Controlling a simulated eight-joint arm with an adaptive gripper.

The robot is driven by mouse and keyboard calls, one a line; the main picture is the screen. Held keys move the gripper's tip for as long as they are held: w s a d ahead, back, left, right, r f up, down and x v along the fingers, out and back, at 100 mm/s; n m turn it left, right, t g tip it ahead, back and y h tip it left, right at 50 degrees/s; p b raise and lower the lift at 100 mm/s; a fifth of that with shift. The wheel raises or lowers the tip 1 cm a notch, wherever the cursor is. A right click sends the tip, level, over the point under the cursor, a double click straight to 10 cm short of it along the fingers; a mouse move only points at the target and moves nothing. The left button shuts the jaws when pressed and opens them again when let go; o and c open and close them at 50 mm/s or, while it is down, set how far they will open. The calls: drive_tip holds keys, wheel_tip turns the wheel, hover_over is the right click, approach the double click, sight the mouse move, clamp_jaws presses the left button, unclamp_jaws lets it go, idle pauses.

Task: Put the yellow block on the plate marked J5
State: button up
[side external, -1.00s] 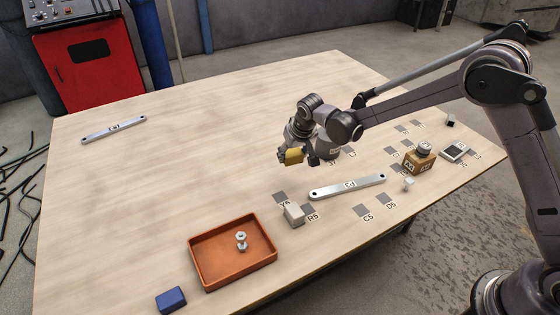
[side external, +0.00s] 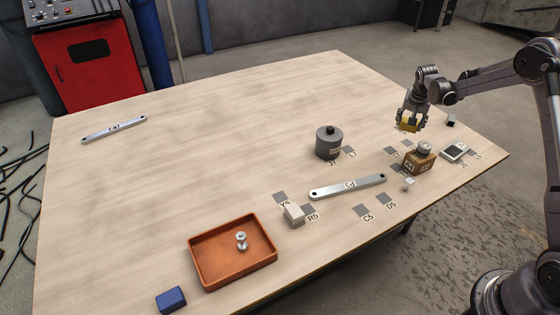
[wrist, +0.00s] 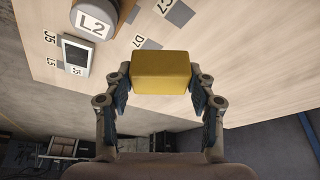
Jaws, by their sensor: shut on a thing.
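The yellow block (side external: 408,126) is held between the fingers of my gripper (side external: 411,119), above the table's right part. A label reading J5 shows at the left of the wrist view, next to a dark-screened device (wrist: 76,54). Its grey plate is partly hidden or too small to make out clearly.
A cardboard box (side external: 417,163) with a grey weight on top stands below my gripper; the weight's top (wrist: 93,18) reads L2. A dark cylinder (side external: 328,142), a metal bar (side external: 347,187) and an orange tray (side external: 194,262) lie further left. The table's far middle is clear.

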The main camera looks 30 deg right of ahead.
drive_tip(key=s+d+m+g+h, duration=0.15)
drive_tip(key=s+d+m, duration=0.55)
drive_tip(key=s+d, duration=1.45)
hover_over(457, 148)
drive_tip(key=a, duration=0.2)
drive_tip(key=shift+g+y, duration=0.25)
drive_tip(key=shift+g, duration=0.2)
drive_tip(key=f, duration=0.6)
drive_tip(key=shift+s+d, duration=0.1)
drive_tip(key=shift+d, duration=0.15)
drive_tip(key=shift+f, duration=2.05)
drive_tip(key=shift+f, duration=0.15)
drive_tip(key=o, duration=1.3)
